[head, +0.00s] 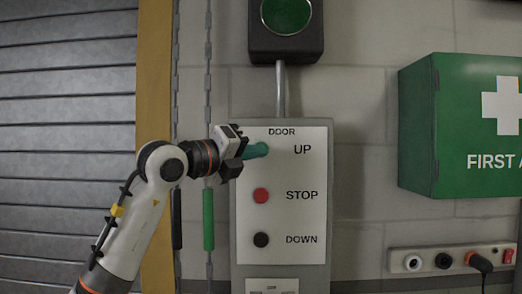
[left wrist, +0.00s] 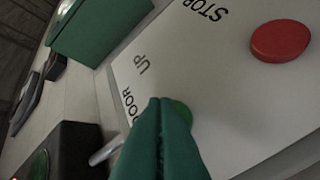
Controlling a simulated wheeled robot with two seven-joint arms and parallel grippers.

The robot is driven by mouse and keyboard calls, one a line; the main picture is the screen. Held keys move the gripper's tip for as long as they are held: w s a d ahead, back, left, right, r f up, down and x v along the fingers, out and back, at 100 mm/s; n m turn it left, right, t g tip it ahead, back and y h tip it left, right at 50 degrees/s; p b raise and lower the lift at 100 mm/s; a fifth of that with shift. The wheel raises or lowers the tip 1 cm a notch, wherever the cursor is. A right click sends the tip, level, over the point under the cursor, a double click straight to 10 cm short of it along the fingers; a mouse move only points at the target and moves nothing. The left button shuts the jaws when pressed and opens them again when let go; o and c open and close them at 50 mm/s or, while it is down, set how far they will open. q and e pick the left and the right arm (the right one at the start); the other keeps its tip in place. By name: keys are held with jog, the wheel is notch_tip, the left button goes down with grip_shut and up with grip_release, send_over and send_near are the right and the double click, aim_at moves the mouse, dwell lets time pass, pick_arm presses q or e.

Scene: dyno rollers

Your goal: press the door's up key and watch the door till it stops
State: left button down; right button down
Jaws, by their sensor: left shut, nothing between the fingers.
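The door's control box (head: 283,218) hangs on the wall with a white plate marked DOOR, UP, STOP and DOWN. My left gripper (head: 262,149) is shut and empty, its green fingertips at the UP key. The green UP key (left wrist: 182,112) shows partly behind the fingertips in the left wrist view; I cannot tell whether it is pressed in. The red STOP key (head: 260,195) and black DOWN key (head: 261,240) are below. The grey slatted door (head: 65,110) fills the left of the head view; its lower edge is out of view. My right gripper is not in view.
A dark box with a round green lamp (head: 285,14) sits above the control box on a conduit. Chains hang left of it, one with a green handle (head: 208,220). A green first aid box (head: 450,130) juts out at right, above a socket strip (head: 440,261).

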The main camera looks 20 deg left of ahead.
pick_arm(q)
jog(key=shift+w+a, duration=0.15)
jog(key=shift+w, duration=0.2)
dwell(0.5)
dwell(0.3)
jog(key=shift+s+d+b, duration=0.2)
jog(key=shift+s+b, duration=0.15)
jog(key=shift+s, duration=0.35)
jog(key=shift+s, duration=0.1)
jog(key=s+b, duration=0.1)
jog(key=s, duration=0.1)
jog(key=s+d+b, duration=0.1)
jog(key=s, duration=0.1)
jog(key=shift+s+d+b, duration=0.2)
jog(key=shift+s+b, duration=0.1)
jog(key=shift+b, duration=0.1)
